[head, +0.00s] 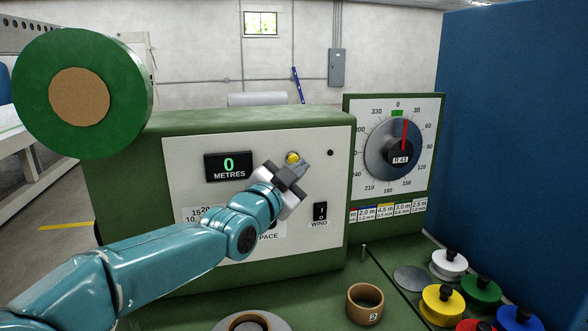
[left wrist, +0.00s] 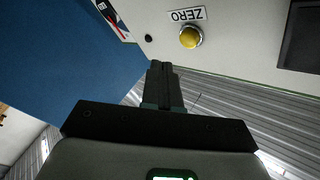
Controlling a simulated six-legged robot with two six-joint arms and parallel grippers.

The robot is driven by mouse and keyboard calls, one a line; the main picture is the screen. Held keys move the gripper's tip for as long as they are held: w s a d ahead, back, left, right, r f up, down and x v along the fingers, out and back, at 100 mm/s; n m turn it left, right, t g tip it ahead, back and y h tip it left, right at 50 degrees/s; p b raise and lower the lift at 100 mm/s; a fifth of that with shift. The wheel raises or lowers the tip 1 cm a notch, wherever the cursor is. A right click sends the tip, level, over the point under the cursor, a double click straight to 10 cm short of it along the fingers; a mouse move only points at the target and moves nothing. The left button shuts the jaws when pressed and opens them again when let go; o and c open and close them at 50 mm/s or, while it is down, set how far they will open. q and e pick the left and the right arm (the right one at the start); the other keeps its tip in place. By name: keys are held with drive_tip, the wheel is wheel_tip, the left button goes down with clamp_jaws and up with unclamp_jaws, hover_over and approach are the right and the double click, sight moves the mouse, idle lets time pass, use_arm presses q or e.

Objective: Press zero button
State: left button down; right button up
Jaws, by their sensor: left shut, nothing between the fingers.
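The yellow zero button (head: 292,158) is on the pale front panel (head: 335,170) of the green machine, right of the display (head: 228,166), which reads 0 METRES. My left gripper (head: 304,168) is shut and empty in front of the panel, just below and right of the button in the head view, covering its lower edge. My right gripper is not in view.
A black WIND switch (head: 320,211) is below right of my left gripper. A dial (head: 394,150) stands at the right. A blue wall (head: 510,140) closes the right side.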

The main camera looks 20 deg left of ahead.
use_arm(q)
drive_tip(key=s+d+b, duration=0.1)
drive_tip(key=s+b, duration=0.1)
drive_tip(key=shift+s+d, duration=0.3)
drive_tip(key=shift+d, duration=0.05)
idle(0.7)
